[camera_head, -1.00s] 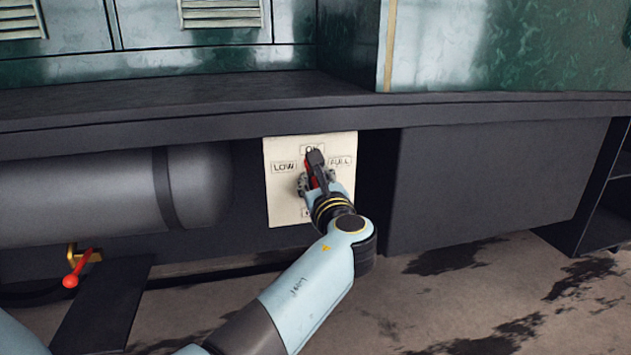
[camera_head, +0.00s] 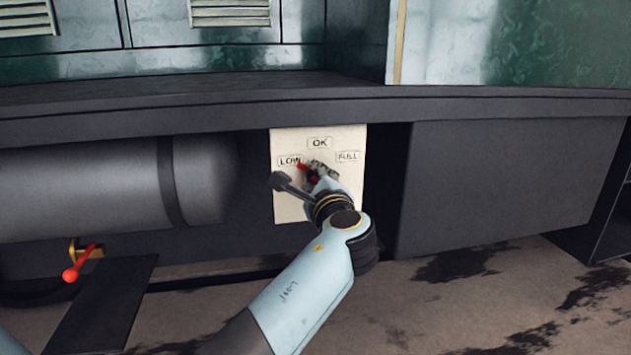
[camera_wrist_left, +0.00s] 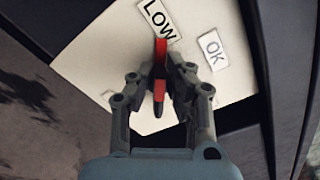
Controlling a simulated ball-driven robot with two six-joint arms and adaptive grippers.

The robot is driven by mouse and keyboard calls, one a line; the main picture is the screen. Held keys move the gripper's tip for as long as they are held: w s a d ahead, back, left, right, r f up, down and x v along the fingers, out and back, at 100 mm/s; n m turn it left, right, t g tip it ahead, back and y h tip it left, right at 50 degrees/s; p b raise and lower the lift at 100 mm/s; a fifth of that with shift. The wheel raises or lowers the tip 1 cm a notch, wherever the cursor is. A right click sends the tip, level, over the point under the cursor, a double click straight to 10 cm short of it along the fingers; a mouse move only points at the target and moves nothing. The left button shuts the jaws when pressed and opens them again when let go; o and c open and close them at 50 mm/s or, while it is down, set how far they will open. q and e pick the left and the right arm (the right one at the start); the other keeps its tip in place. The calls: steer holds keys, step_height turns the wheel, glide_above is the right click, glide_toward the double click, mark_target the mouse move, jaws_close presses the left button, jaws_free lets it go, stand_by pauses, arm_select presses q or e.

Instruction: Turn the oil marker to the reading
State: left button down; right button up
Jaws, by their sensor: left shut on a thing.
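The oil marker, a red pointer (camera_head: 302,168), sits on a cream dial plate (camera_head: 283,210) fixed under the dark ledge. The plate carries the labels LOW (camera_head: 290,161), OK (camera_head: 319,143) and FULL (camera_head: 348,157). My left gripper (camera_head: 316,174) is at the plate, shut on the marker. In the left wrist view the red marker (camera_wrist_left: 160,58) stands between the fingers (camera_wrist_left: 160,78), with its red end at the LOW label (camera_wrist_left: 158,20). OK (camera_wrist_left: 212,48) lies to the right there. The lower plate is partly hidden by my wrist. My right gripper is out of view.
A grey cylindrical tank (camera_head: 90,185) lies left of the plate. A red-knobbed lever (camera_head: 72,273) hangs below it. A dark box panel (camera_head: 500,180) is to the right, and the ledge (camera_head: 200,105) runs above.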

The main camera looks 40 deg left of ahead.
mark_target(314, 174)
arm_select(q)
steer(key=shift+f, duration=0.1)
stand_by(0.4)
steer(key=c, duration=1.3)
jaws_free()
steer(key=shift+c, duration=0.2)
step_height(314, 174, up, 10)
steer(key=shift+r, duration=0.1)
